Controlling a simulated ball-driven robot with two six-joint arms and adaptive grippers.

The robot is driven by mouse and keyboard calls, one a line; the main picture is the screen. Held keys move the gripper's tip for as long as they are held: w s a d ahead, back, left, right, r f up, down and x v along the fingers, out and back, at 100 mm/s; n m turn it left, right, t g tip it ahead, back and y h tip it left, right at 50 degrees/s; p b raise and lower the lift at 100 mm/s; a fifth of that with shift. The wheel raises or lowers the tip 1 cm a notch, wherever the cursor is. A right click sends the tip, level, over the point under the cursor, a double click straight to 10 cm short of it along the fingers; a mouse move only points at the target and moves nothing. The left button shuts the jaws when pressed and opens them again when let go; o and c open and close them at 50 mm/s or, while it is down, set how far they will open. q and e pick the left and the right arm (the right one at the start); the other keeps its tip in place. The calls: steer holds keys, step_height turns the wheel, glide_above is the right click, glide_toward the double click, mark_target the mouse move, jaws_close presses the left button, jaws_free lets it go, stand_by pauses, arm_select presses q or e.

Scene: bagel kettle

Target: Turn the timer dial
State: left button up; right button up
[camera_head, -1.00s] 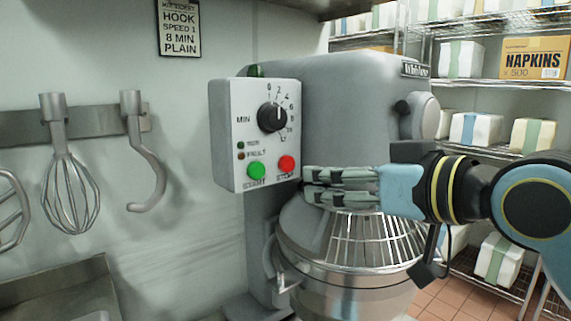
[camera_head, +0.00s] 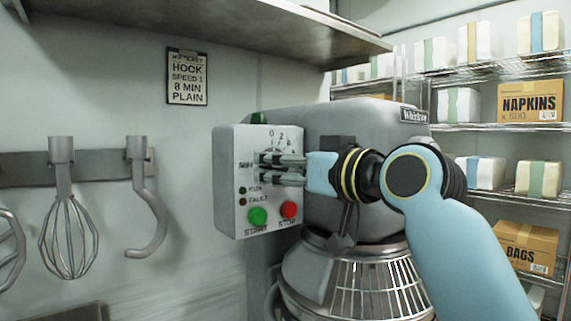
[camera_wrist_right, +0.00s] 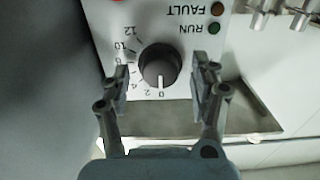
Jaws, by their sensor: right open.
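The timer dial (camera_wrist_right: 160,66) is a round black knob on the mixer's pale control panel (camera_head: 228,195), ringed by minute numbers. In the right wrist view, its white pointer line faces the 0. My right gripper (camera_head: 266,168) is open in front of the panel, its fingers covering the dial in the head view. In the wrist view its two fingers stand either side of the dial with a gap on each side, so it looks empty. My left gripper is not in view.
Below the dial are a green start button (camera_head: 257,216) and a red stop button (camera_head: 289,209). The mixer's wire bowl guard (camera_head: 365,285) is below my right arm. A whisk (camera_head: 68,235) and a hook (camera_head: 150,220) hang at the left. A shelf (camera_head: 200,25) juts out above.

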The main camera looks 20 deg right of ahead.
steer(key=c, duration=1.2)
steer(key=shift+o, duration=0.2)
steer(key=shift+r+m+p, duration=0.1)
steer(key=shift+m+p, duration=4.6)
steer(key=shift+p, duration=0.4)
